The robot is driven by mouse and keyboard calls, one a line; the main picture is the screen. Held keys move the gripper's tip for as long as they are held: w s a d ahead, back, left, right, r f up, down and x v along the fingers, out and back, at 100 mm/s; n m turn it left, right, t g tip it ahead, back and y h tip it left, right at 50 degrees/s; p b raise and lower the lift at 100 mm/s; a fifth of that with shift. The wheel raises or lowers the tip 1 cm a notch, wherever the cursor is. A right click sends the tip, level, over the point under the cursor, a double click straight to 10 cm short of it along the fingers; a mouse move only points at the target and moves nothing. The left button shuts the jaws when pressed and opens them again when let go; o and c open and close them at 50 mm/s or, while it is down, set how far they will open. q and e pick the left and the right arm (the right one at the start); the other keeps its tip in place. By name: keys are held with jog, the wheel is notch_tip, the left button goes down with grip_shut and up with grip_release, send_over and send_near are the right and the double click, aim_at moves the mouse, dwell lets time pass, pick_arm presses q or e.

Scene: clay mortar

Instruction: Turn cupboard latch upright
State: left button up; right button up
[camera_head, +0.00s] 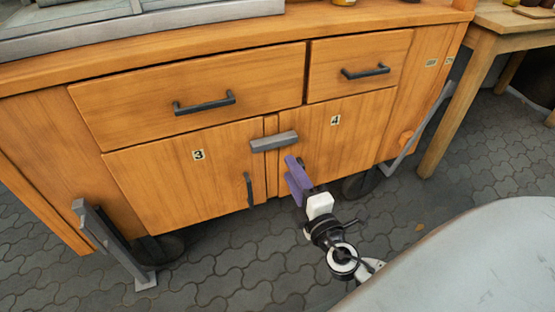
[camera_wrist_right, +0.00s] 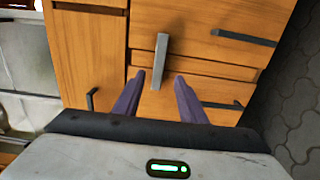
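The cupboard latch (camera_head: 275,141) is a grey bar lying nearly level, slightly tilted, across the gap between door 3 (camera_head: 190,180) and door 4 (camera_head: 345,140). My right gripper (camera_head: 292,172) has purple fingers and is just below the latch in the head view. In the right wrist view the fingers (camera_wrist_right: 160,82) are apart, with the near end of the latch (camera_wrist_right: 161,58) showing between their tips. The latch looks clear of both fingers there; the depth gap is hard to tell. My left gripper is in neither view.
Two drawers with dark handles (camera_head: 205,103) sit above the doors. Door 3 has a dark handle (camera_head: 249,189) near the latch. Grey metal supports (camera_head: 118,250) stand at the cupboard's sides. A wooden table (camera_head: 480,55) is at the right. Paved floor (camera_head: 250,260) lies in front.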

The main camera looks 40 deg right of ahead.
aim_at(276, 145)
jog(key=x, duration=1)
jog(key=shift+d, duration=0.1)
grip_shut()
